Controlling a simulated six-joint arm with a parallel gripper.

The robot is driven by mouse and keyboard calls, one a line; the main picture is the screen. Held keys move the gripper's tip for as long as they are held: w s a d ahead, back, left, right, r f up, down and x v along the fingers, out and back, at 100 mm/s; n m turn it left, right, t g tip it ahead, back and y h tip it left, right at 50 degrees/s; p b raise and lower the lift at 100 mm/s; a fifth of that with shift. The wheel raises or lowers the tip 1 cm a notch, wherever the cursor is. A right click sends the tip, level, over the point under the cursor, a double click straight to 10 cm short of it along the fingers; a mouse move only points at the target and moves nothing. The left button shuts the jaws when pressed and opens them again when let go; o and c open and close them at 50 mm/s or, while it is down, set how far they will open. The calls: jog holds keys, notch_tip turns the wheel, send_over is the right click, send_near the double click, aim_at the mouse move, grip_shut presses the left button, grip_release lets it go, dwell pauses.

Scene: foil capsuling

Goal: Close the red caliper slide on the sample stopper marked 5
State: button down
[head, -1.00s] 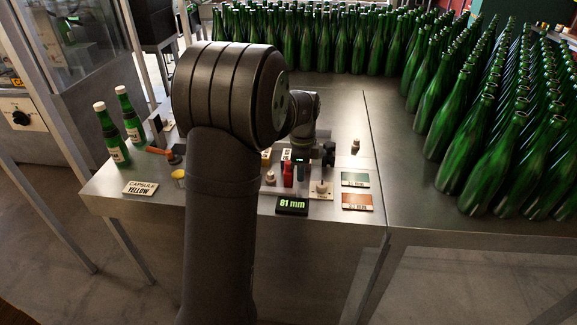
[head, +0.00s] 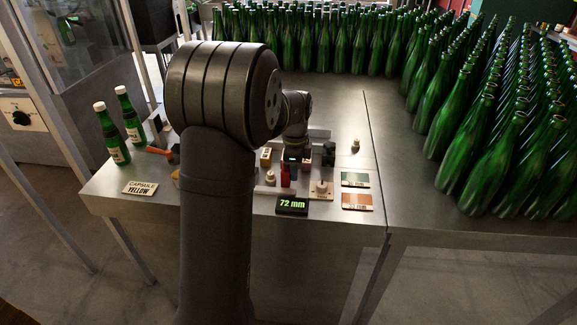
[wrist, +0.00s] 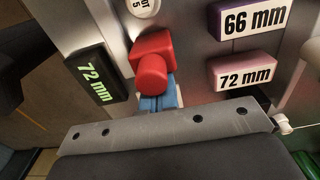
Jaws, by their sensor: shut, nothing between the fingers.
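The red caliper slide (wrist: 152,62) is a red block with a raised knob in the wrist view; it also shows in the head view (head: 285,177). The pale stopper marked 5 (wrist: 142,7) is at the top edge of the wrist view, just beyond the slide and partly cut off. In the head view the stopper (head: 270,177) stands just left of the slide. My gripper (wrist: 160,100) is shut and empty, its blue fingertips against or very near the slide's near side, opposite the stopper. The exact contact is hidden.
A black readout (wrist: 92,72) shows 72 mm. Blocks labelled 66 mm (wrist: 248,18) and 72 mm (wrist: 244,72) stand on the other side. Another stopper (head: 321,188) is on a plate to the right. Green bottles (head: 480,130) crowd the back and right.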

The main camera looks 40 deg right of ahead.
aim_at(283, 170)
jog(key=shift+w+a, duration=1.5)
dwell(1.2)
jog(key=shift+s+d, duration=0.1)
jog(key=shift+s+d, duration=0.35)
dwell(0.3)
jog(key=shift+r, duration=0.1)
jog(key=shift+r, duration=3.4)
notch_tip(283, 170, down, 7)
